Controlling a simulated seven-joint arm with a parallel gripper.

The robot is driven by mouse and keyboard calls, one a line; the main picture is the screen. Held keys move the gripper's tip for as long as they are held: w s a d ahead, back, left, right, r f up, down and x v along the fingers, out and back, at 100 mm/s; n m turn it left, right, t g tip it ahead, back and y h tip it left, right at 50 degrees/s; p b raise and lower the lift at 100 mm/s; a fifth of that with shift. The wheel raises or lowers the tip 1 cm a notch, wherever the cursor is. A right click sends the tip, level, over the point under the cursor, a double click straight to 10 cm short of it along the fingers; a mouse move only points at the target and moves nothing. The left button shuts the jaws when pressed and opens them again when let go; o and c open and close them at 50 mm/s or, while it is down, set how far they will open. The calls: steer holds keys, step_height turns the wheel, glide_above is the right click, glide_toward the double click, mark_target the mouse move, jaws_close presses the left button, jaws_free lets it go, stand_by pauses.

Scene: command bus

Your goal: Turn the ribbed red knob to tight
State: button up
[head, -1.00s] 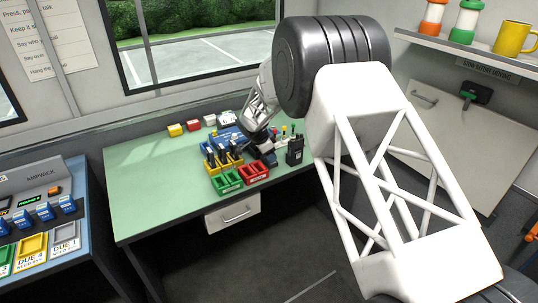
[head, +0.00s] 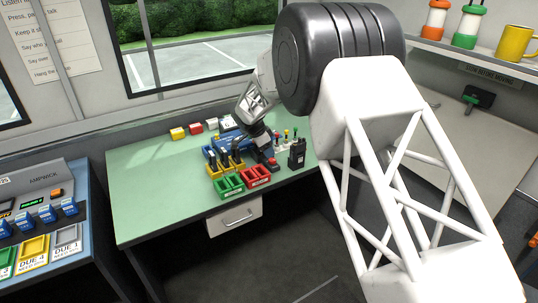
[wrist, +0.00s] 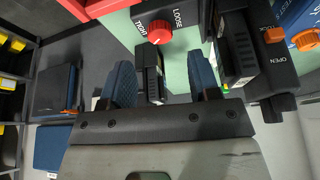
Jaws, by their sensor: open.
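The ribbed red knob (wrist: 160,32) shows at the top centre of the wrist view, on a dark panel lettered TIGHT on its left and LOOSE on its right. My gripper (wrist: 162,72) is open, its two blue fingers apart and pointing toward the knob. The knob is apart from the fingers, just beyond their tips. A black boxy device (wrist: 151,72) shows in the gap between the fingers; whether it touches them I cannot tell. In the head view my gripper (head: 264,147) is low over the bench, and its fingers are too small to make out.
In the head view, green (head: 229,184) and red trays (head: 256,177) and a black radio (head: 297,153) crowd the gripper. The green bench (head: 150,190) is clear at left.

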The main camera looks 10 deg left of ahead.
mark_target(273, 160)
steer(key=shift+v, duration=1.05)
steer(key=shift+d+n, duration=0.1)
steer(key=shift+n, duration=0.2)
steer(key=d+n+y, duration=0.1)
steer(key=n, duration=0.3)
steer(key=d+n+y, duration=0.1)
steer(key=n+y, duration=0.1)
steer(key=n, duration=0.2)
steer(key=s+d+n+y, duration=0.1)
steer(key=n+y, duration=0.1)
steer(key=n, duration=0.3)
steer(key=shift+d+f, duration=0.1)
steer(key=shift+f, duration=0.2)
steer(key=shift+w+d+r+n+t+y, duration=0.15)
steer(key=shift+d+n+y, duration=0.15)
steer(key=shift+n, duration=0.45)
steer(key=shift+s+d+r+n+t+y, duration=0.15)
steer(key=shift+d+n, duration=0.15)
steer(key=shift+n, duration=0.5)
steer(key=shift+w+d+n+t+y, duration=0.15)
steer(key=shift+d+n+y, duration=0.15)
steer(key=shift+n, duration=0.45)
steer(key=shift+f, duration=0.15)
steer(key=shift+x, duration=3.8)
